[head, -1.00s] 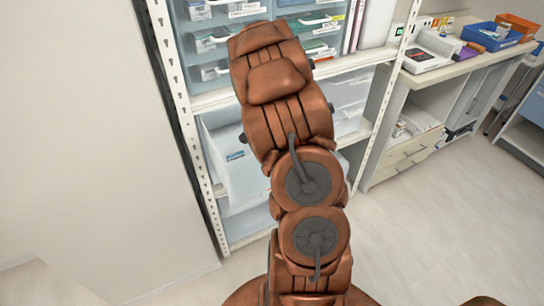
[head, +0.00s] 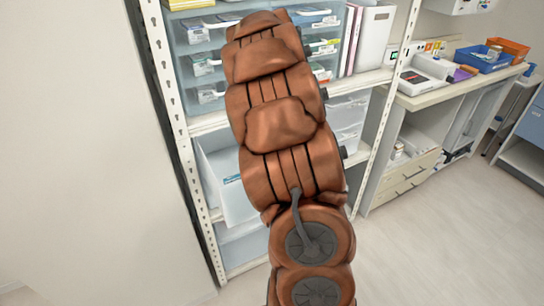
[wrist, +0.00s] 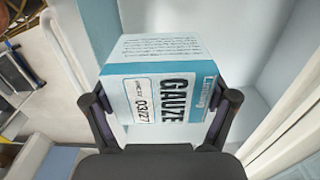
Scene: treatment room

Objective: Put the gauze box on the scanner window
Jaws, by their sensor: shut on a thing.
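The gauze box (wrist: 165,60) is white and teal, with "GAUZE" printed on its near face. In the wrist view my gripper (wrist: 161,98) is shut on it, one dark finger on each side. Pale walls and a light surface lie behind the box; I cannot tell whether it touches them. In the head view my arm hides the gripper and the box. A white device (head: 432,68) stands on the counter at the right; I cannot make out a scanner window on it.
A white shelf rack (head: 185,155) with blue drawers (head: 200,35) and a clear bin (head: 228,185) stands behind my arm. The counter (head: 440,95) at the right also holds blue (head: 484,58) and orange (head: 510,47) trays. The floor (head: 430,240) at the lower right is clear.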

